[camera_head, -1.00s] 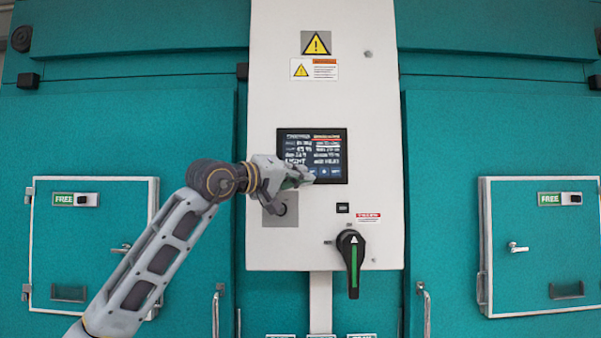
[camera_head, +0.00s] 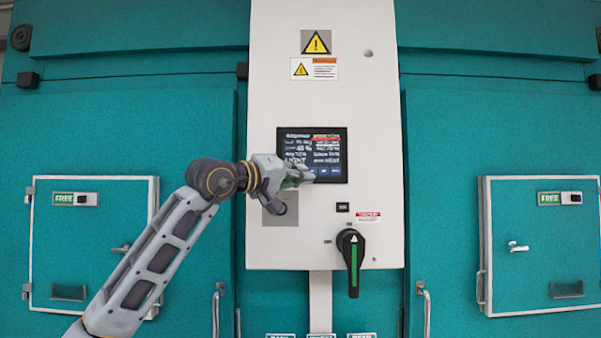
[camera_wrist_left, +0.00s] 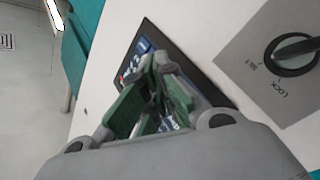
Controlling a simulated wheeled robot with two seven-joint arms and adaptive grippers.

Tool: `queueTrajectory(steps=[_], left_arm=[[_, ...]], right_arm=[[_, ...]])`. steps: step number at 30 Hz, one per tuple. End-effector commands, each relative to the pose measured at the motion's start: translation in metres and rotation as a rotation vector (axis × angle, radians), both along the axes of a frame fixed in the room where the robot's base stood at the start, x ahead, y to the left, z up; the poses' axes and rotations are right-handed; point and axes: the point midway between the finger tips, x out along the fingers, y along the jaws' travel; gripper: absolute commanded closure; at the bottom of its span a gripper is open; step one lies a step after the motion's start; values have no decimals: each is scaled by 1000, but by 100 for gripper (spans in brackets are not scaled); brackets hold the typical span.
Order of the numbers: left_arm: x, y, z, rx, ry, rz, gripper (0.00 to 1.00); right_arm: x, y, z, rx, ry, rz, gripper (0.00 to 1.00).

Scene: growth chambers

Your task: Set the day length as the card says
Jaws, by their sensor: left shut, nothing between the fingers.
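A dark touch screen (camera_head: 322,148) with rows of white text is set in the white control panel (camera_head: 320,225). In the left wrist view the closed green-padded fingers (camera_wrist_left: 160,72) cover much of the screen (camera_wrist_left: 140,48). A key switch (camera_wrist_left: 292,54) marked LOCK and SET sits on a grey plate beside the screen, partly behind the gripper in the head view (camera_head: 280,220). No card can be made out. My right gripper is not in view.
A black rotary handle (camera_head: 351,252) with a green stripe juts out below right of the screen. Warning labels (camera_head: 315,43) are above it. Teal chamber doors with small hatches (camera_head: 92,240) marked FREE flank the panel on both sides.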

Motion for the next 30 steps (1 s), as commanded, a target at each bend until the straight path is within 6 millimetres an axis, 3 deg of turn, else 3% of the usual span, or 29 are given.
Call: queueTrajectory(steps=[30], left_arm=[[9, 0, 0, 0, 0, 0, 100]], right_arm=[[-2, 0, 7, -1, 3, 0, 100]])
